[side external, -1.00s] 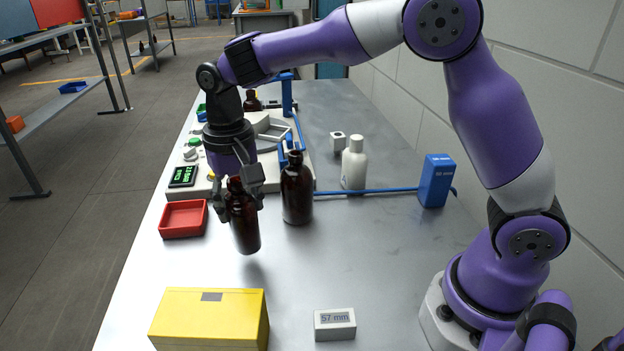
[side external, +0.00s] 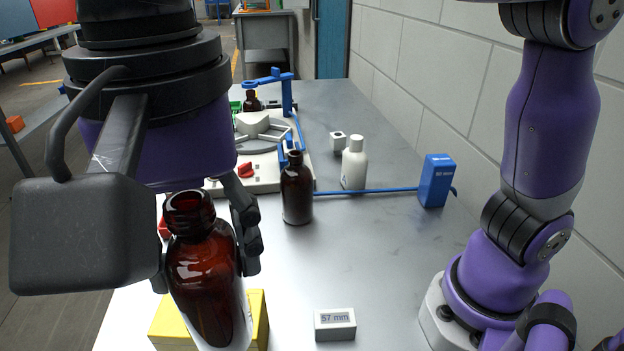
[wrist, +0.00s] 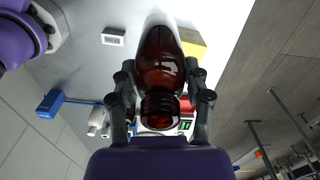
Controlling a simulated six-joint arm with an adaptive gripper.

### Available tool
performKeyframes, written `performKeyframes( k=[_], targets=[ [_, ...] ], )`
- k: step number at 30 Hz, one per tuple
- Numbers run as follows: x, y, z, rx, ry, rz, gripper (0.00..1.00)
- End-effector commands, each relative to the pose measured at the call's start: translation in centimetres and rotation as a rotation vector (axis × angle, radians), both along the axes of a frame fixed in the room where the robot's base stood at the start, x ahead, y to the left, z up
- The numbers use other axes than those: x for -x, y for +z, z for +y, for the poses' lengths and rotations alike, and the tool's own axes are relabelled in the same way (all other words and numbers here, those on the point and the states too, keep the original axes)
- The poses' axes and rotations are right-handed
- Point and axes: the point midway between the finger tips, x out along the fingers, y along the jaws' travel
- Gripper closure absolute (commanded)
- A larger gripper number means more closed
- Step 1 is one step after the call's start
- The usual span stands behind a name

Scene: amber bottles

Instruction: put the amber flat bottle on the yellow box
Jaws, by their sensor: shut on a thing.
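The amber bottle (side external: 205,280) is held by my gripper (side external: 212,240), with one finger on each side of it, and its open neck points up with a slight tilt. In the wrist view the bottle (wrist: 160,65) sits between the fingers of my gripper (wrist: 162,90). The yellow box (side external: 262,315) stands on the table, partly hidden behind the bottle in the side view. In the wrist view the yellow box (wrist: 192,46) shows beside the bottle's lower end. Whether the bottle touches the box cannot be told.
A dark bottle (side external: 297,190) and a white bottle (side external: 354,165) stand farther back. A small display block (side external: 335,324) reading 57 mm is right of the box. A blue block (side external: 435,181) with a blue rod stands near the wall. The right middle of the table is clear.

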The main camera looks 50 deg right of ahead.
Motion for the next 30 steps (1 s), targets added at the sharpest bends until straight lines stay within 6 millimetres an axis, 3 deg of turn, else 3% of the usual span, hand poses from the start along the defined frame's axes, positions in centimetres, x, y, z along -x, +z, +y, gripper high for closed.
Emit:
performKeyframes(
  k=[2,5,18,23,30],
  targets=[
    [1.4,1.0,0.7,-0.002,-0.030,-0.002,0.91],
    [1.5,1.0,0.7,0.001,-0.064,0.000,0.91],
    [-7.7,-4.8,-2.4,0.002,-0.071,0.000,0.91],
    [-8.8,-5.6,-2.7,0.001,-0.066,-0.001,0.91],
    [-8.7,-9.0,-2.7,0.002,-0.066,0.000,0.91]
  ],
)
